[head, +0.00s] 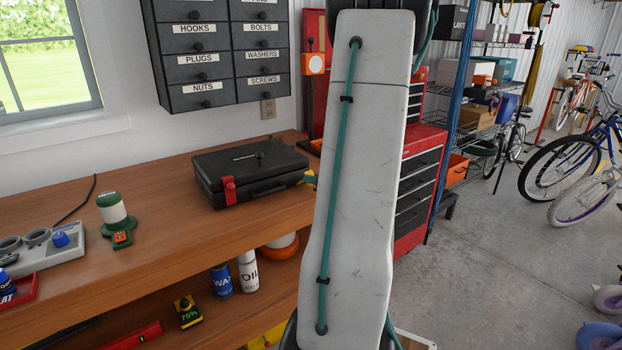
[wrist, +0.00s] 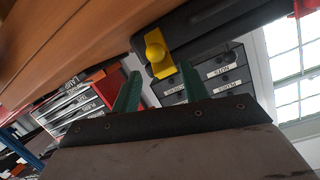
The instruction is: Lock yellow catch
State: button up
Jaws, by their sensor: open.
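The black case (head: 250,172) lies closed on the wooden workbench. Its red catch (head: 228,190) is on the left of its front side. A bit of the yellow catch (head: 310,178) shows at the case's right end, mostly hidden behind my arm. In the tilted wrist view, the yellow catch (wrist: 158,58), with a round yellow knob, sits on the dark case edge (wrist: 205,30). My gripper (wrist: 158,70) has two green fingers spread apart, empty, with the catch seen between and just beyond their tips. I cannot tell whether they touch it.
The workbench (head: 150,230) carries a green and white lantern (head: 114,215) and a grey device (head: 45,250) at left. A lower shelf holds cans (head: 248,270). A red tool chest (head: 420,185) stands at right. Small drawers (head: 220,50) hang above.

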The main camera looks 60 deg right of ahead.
jog(key=shift+s+a, duration=0.2)
jog(key=shift+s, duration=0.05)
dwell(0.4)
